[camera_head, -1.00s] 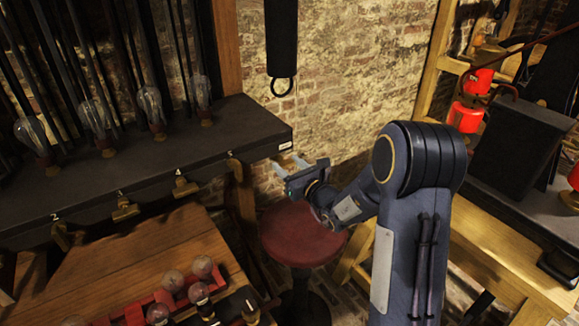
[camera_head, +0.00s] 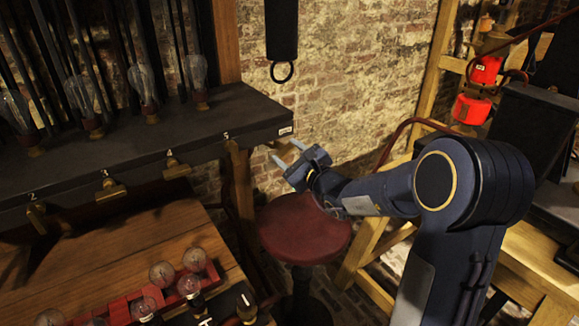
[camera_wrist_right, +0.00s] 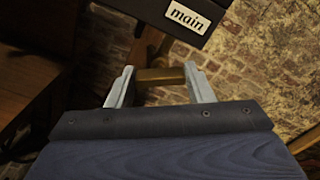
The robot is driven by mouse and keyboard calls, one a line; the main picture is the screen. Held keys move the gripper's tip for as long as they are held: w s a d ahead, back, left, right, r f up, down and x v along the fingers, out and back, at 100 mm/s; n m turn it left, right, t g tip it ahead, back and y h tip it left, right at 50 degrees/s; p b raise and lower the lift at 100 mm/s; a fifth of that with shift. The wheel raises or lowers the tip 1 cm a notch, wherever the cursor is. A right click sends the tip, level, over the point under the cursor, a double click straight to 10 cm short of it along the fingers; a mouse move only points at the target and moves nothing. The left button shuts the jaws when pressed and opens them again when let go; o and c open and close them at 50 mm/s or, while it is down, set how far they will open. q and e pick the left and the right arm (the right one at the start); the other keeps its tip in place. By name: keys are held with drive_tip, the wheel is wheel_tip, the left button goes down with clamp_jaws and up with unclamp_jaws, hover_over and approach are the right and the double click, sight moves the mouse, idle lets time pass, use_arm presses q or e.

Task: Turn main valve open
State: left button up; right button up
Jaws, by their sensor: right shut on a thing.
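The main valve's brass handle (camera_wrist_right: 160,77) shows in the right wrist view, under the black shelf edge with a white "main" label (camera_wrist_right: 187,16). My right gripper (camera_wrist_right: 157,86) is shut on this handle, with one pale finger at each end of it. In the head view the right gripper (camera_head: 287,153) is at the right end of the black shelf (camera_head: 150,135), just below its label. The handle is hard to make out there. My left gripper is not in view.
Several other brass valves (camera_head: 177,166) line the shelf's front edge. Glass bulbs (camera_head: 143,82) stand on the shelf. A red stool (camera_head: 303,232) is below the gripper. A wooden table (camera_head: 125,245) with a red rack of bulbs is at lower left.

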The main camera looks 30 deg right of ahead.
drive_tip(key=n+b, duration=0.3)
drive_tip(key=b, duration=0.2)
drive_tip(key=n+b, duration=0.4)
drive_tip(key=b, duration=0.1)
drive_tip(key=n+b, duration=0.3)
drive_tip(key=b, duration=0.3)
drive_tip(key=shift+f, duration=0.35)
drive_tip(key=shift+r+n+b, duration=0.2)
drive_tip(key=shift+n+b, duration=0.7)
drive_tip(key=shift+n, duration=0.1)
drive_tip(key=shift+c, duration=0.2)
drive_tip(key=o, duration=1)
drive_tip(key=shift+r, duration=0.1)
